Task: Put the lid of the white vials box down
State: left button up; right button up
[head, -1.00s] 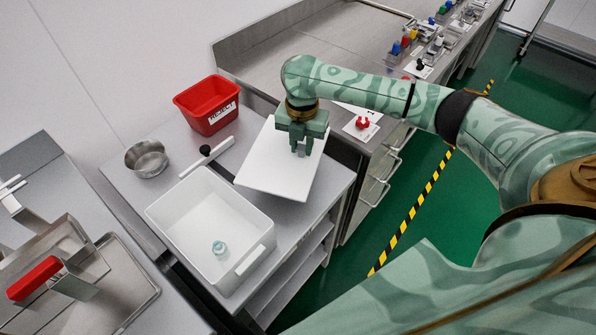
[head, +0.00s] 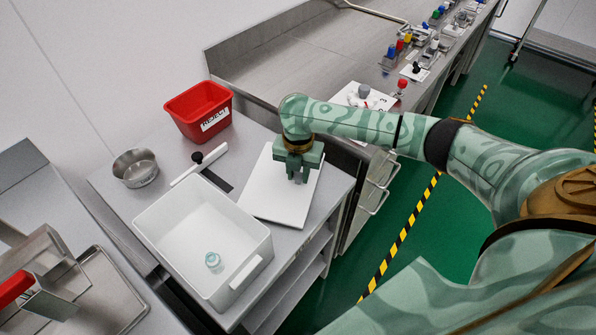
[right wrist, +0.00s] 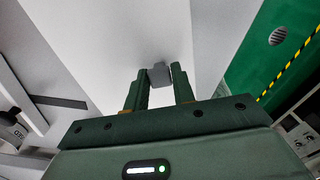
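The white lid (head: 275,195) is a flat square plate just right of the open white box (head: 160,222) in the head view. It looks level and lies on or very close to the grey table top; I cannot tell if it touches. A small teal-capped vial (head: 212,260) is inside the box. My left gripper is out of view.
A red bin (head: 195,108), a steel bowl (head: 135,168) and a white bar with a black knob (head: 200,168) stand behind the box. A dark strip (head: 217,181) lies beside the lid. The table's right edge is close to the lid.

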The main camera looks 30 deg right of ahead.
jog(key=o, duration=0.3)
notch_tip(320, 180, up, 12)
jog(key=p, duration=0.5)
jog(key=shift+r, duration=0.2)
